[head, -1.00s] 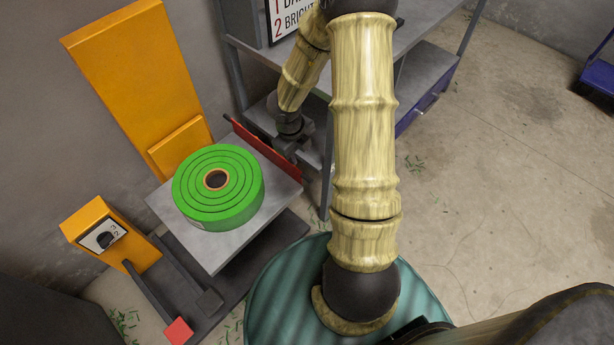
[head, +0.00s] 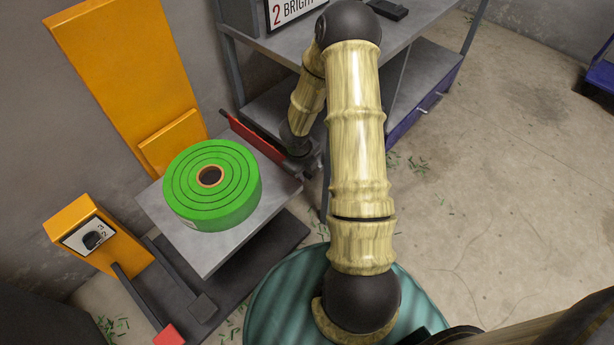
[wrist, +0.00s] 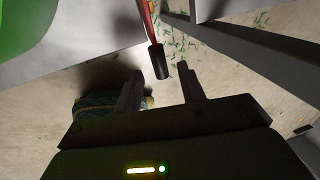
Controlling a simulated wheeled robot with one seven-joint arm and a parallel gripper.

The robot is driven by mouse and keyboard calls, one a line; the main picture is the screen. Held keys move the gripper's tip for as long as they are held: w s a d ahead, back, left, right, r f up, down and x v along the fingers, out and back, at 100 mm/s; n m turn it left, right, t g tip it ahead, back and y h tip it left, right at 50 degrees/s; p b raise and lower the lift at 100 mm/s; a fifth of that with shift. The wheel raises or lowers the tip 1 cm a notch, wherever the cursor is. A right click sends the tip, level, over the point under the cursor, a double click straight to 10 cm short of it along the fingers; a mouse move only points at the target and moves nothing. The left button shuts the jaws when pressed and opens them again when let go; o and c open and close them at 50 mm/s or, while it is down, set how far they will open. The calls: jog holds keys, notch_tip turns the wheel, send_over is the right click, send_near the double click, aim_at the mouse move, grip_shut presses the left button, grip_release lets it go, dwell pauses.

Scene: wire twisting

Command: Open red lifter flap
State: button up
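The red lifter flap (head: 255,140) stands upright along the back right edge of the grey lifter platform (head: 205,255). In the wrist view, the flap (wrist: 148,22) is a thin red strip ending in a black handle (wrist: 157,58). My gripper (head: 306,168) is by the flap's right end in the head view, partly hidden by my arm. In the wrist view, my gripper (wrist: 160,74) is open, with the handle in line with the gap between its fingers. I cannot tell whether they touch it.
A green roll (head: 210,185) sits on the platform. An orange lifter column (head: 125,75) and control box (head: 95,235) with a numbered dial stand at left. A grey shelf table (head: 425,30) is behind my arm; its leg (wrist: 250,45) is close right of the gripper.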

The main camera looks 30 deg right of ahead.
jog(key=shift+d+f, duration=0.2)
jog(key=shift+f, duration=0.8)
grip_shut()
jog(key=shift+w+a+r, duration=0.1)
jog(key=shift+r, duration=0.05)
